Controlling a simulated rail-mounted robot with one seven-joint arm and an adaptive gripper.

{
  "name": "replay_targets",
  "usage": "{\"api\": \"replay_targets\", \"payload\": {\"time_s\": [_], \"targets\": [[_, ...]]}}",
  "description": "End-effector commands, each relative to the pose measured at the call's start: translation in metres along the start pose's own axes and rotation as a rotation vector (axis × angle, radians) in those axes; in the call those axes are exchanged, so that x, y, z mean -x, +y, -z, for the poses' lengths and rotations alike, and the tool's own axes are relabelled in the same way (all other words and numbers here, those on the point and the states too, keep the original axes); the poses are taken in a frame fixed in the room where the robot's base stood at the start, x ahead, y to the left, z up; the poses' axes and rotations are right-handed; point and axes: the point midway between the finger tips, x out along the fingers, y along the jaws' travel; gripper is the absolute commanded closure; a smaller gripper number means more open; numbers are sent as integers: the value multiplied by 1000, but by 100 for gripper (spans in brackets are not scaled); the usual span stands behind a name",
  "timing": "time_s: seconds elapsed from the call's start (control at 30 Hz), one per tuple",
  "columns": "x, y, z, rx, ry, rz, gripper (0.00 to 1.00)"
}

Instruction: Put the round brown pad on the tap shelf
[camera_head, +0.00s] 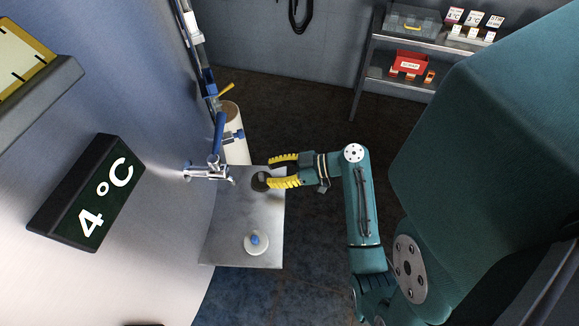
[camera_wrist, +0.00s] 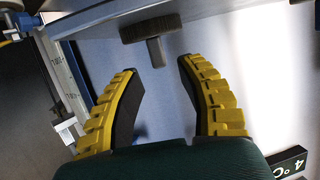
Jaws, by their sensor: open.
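The round brown pad (camera_head: 259,181) appears to rest on the metal tap shelf (camera_head: 228,215), near its back right corner in the head view. In the wrist view the pad (camera_wrist: 150,27) shows edge-on at the top, with a short grey handle (camera_wrist: 155,52) sticking out from it. My gripper (camera_head: 270,171) has yellow fingers spread apart and empty, at the shelf's right edge. In the wrist view the handle lies just ahead of the gap between my fingertips (camera_wrist: 158,66). One finger partly covers the pad in the head view.
A white round container with a blue top (camera_head: 256,241) stands at the shelf's front. A steel tap (camera_head: 208,172) with blue handles is on the tank wall, close beside the pad. A temperature display (camera_head: 88,195) hangs at left. A rack (camera_head: 400,75) stands at the back.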

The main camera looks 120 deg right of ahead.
Motion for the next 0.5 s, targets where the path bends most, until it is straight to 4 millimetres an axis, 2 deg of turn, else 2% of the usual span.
{"api": "replay_targets", "payload": {"time_s": [0.03,0.1,0.23,0.33,0.5], "targets": [[17,2,4,-1,1,-9,61],[35,2,3,-1,0,-10,61],[64,1,3,0,1,-7,61],[78,1,2,1,0,-4,61],[85,0,0,2,1,0,61]]}}
